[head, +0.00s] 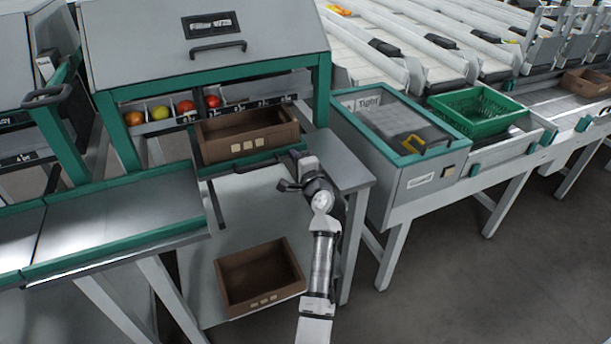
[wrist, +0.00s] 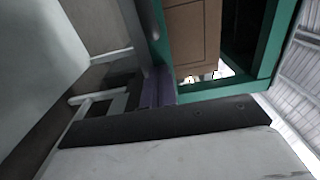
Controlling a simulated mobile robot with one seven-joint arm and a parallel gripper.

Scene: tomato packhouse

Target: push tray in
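A brown tray (head: 247,138) sits in the green-framed opening of the grey cabinet, its labelled front wall facing me. A brown surface, likely this tray (wrist: 195,35), shows at the top of the wrist view beside green framing. My gripper (head: 286,184) is just right of and below the tray's front right corner, near the support's front edge. I see no object held in it. Its fingertips are small and partly hidden, so I cannot tell its opening or whether it touches anything.
A second brown tray (head: 260,278) lies on the low shelf below. Several tomatoes (head: 186,106) sit in compartments behind the upper tray. A grey side table (head: 340,160) stands close right of my arm. A green crate (head: 475,108) is farther right. The right floor is clear.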

